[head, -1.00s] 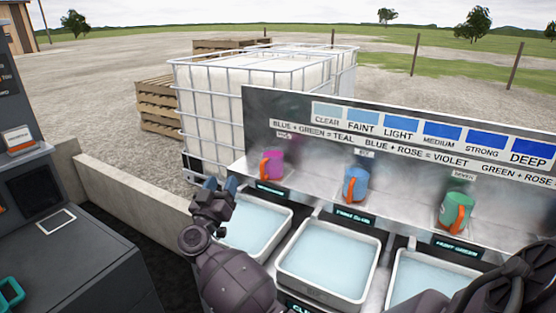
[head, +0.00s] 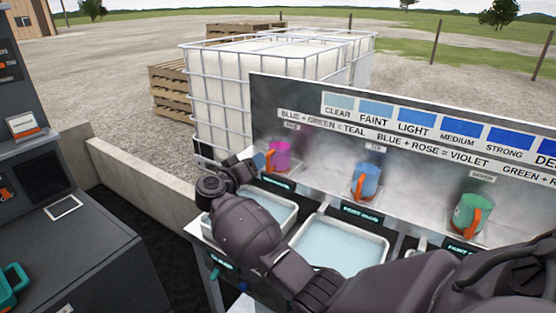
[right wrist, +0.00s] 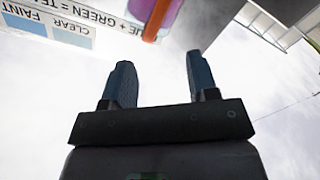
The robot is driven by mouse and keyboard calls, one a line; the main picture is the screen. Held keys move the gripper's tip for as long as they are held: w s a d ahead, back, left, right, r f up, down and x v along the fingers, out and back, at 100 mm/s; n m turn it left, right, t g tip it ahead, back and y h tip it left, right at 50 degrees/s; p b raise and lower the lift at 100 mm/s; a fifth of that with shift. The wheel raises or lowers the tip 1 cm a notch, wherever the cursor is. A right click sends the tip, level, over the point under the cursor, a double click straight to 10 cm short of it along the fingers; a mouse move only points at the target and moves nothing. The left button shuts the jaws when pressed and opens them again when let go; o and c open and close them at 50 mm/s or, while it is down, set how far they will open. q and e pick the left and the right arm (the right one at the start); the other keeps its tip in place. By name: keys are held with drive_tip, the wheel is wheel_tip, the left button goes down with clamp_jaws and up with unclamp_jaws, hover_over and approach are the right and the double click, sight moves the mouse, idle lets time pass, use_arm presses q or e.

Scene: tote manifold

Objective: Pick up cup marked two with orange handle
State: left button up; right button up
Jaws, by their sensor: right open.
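A pink cup (head: 280,154) with an orange handle stands at the left of the metal shelf; a blue cup (head: 367,180) and a green cup (head: 466,213), also orange-handled, stand to its right. The shelf label by the blue cup is too small to read; the green cup's reads SEVEN. My right gripper (head: 257,161) is just left of the pink cup in the head view. In the right wrist view the gripper (right wrist: 161,80) is open and empty, with an orange handle (right wrist: 157,18) beyond its fingertips. I cannot tell whether they touch. My left gripper is out of view.
Trays of pale liquid (head: 345,246) sit in front of the shelf, partly under my right arm. A lettered back panel (head: 330,135) rises behind the cups. A grey console (head: 75,255) and low wall (head: 150,182) are at the left. A caged white tank (head: 235,80) stands behind.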

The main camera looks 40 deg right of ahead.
sight(277, 158)
drive_tip(key=x, duration=0.5)
drive_tip(key=shift+s+d+b, duration=0.25)
drive_tip(key=shift+s+b, duration=0.05)
drive_tip(key=shift+s, duration=0.1)
drive_tip(key=shift+c, duration=0.3)
clamp_jaws()
